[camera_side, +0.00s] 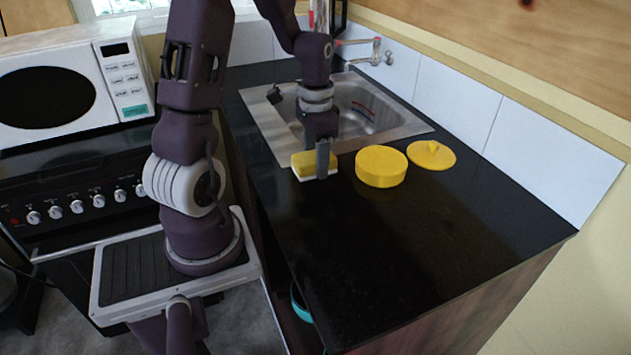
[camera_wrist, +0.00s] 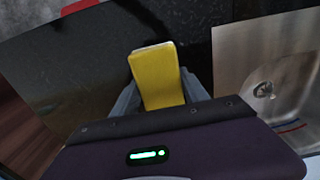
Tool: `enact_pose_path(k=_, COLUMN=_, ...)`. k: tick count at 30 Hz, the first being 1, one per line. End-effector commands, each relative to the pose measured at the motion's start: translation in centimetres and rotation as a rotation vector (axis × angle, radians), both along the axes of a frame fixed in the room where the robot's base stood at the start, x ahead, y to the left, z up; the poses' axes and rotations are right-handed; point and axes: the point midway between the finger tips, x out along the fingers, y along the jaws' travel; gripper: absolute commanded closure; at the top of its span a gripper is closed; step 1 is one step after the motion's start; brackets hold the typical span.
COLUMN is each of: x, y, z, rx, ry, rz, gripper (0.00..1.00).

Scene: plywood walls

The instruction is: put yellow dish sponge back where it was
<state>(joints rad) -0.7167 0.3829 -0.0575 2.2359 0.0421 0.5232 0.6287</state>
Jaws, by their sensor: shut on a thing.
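The yellow dish sponge (camera_side: 304,162) has a pale lower layer and is between the fingers of my gripper (camera_side: 325,160) in the side view. My gripper is shut on it at the front edge of the sink, over the black counter. In the wrist view the sponge (camera_wrist: 158,76) sticks out between the two grey fingers (camera_wrist: 155,100). I cannot tell whether the sponge touches the counter or is slightly above it.
The metal sink (camera_side: 400,132) with a tap (camera_side: 375,52) is behind. The front of the black counter (camera_side: 420,240) is clear. A microwave (camera_side: 75,85) stands left.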

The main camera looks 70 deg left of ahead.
Motion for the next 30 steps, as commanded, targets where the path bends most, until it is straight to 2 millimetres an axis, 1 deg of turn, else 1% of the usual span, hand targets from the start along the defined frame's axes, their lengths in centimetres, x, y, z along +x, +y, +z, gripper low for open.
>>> enact_pose_path(k=6, x=-0.1, y=-0.1, z=-4.2, rx=-0.003, ry=0.004, rz=0.002, gripper=0.86)
enact_pose_path(k=8, x=0.0, y=0.0, z=-5.0, rx=-0.002, ry=0.003, rz=0.002, gripper=0.86)
enact_pose_path(k=10, x=0.0, y=0.0, z=-5.3, rx=-0.001, ry=0.001, rz=0.002, gripper=0.86)
enact_pose_path(k=19, x=0.1, y=0.0, z=-5.5, rx=0.0, ry=0.0, rz=0.001, gripper=0.86)
enact_pose_path(k=20, x=0.1, y=0.0, z=-5.6, rx=0.0, ry=0.0, rz=0.001, gripper=0.46)
enact_pose_path(k=21, x=0.1, y=0.0, z=-5.6, rx=0.0, ry=0.0, rz=0.001, gripper=0.38)
enact_pose_path(k=23, x=0.1, y=0.0, z=-5.6, rx=0.0, ry=0.0, rz=0.001, gripper=0.26)
enact_pose_path(k=30, x=0.1, y=0.0, z=-5.5, rx=0.0, ry=0.0, rz=0.001, gripper=0.26)
